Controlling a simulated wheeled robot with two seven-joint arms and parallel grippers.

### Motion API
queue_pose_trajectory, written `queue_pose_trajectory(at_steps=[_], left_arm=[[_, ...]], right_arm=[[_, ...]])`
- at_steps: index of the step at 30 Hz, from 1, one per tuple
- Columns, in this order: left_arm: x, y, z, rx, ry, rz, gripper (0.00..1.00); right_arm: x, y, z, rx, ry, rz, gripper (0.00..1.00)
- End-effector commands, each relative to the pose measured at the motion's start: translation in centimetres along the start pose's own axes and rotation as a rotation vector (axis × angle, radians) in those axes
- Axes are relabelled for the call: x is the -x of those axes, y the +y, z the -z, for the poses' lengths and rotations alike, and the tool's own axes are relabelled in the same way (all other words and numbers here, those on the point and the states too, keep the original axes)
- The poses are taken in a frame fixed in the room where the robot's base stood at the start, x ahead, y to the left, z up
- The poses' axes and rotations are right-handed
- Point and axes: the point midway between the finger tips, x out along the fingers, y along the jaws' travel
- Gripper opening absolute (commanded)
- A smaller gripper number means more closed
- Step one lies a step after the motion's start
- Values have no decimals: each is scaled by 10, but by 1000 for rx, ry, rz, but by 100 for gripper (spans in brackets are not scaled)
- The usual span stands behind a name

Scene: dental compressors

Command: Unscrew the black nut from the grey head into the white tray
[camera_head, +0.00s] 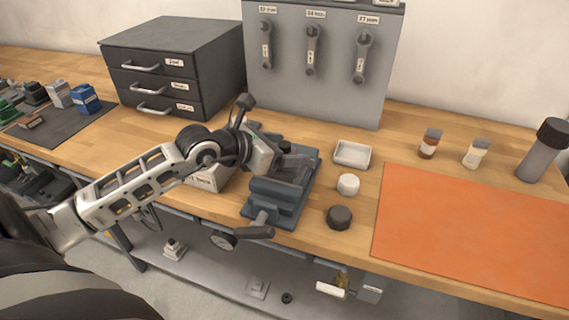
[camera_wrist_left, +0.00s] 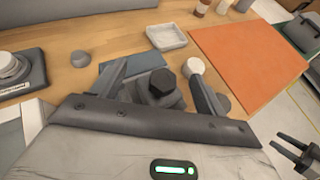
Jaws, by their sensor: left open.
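The black nut (camera_wrist_left: 163,82) is a dark hexagonal piece on top of the grey head (camera_wrist_left: 160,97) in the left wrist view. In the head view my arm and gripper hide the nut. The head sits at the blue-grey vise (camera_head: 277,203). My left gripper (camera_head: 288,160) is over the vise, its jaws open. In the left wrist view its fingers (camera_wrist_left: 158,76) stand on either side of the nut, with visible gaps. The white tray (camera_head: 352,154) is empty, just right of the vise. My right gripper (camera_wrist_left: 293,150) shows at the right edge of the left wrist view, fingers apart, empty.
A white round piece (camera_head: 348,184) and a dark round knob (camera_head: 339,217) stand right of the vise. An orange mat (camera_head: 475,230) covers the right bench. Two small bottles (camera_head: 430,143) stand behind it. A drawer cabinet (camera_head: 170,65) and wrench panel (camera_head: 320,70) stand at the back.

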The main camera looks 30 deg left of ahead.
Motion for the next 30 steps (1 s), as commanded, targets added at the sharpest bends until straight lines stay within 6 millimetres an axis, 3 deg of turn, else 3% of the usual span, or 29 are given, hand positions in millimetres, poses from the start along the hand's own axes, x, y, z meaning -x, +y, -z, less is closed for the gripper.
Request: queue_pose_trajectory(at_steps=[6,14,25,30], left_arm=[[-1,0,0,0,0,0,74],[0,1,0,-1,0,-1,1],[2,2,-6,-4,-9,-4,0],[8,2,-19,-7,-15,-6,0]], right_arm=[[0,0,-5,-1,-10,-1,48],[1,0,-5,-1,-13,0,48],[1,0,-2,-1,-5,1,48],[-1,-1,-5,-1,-5,2,48]])
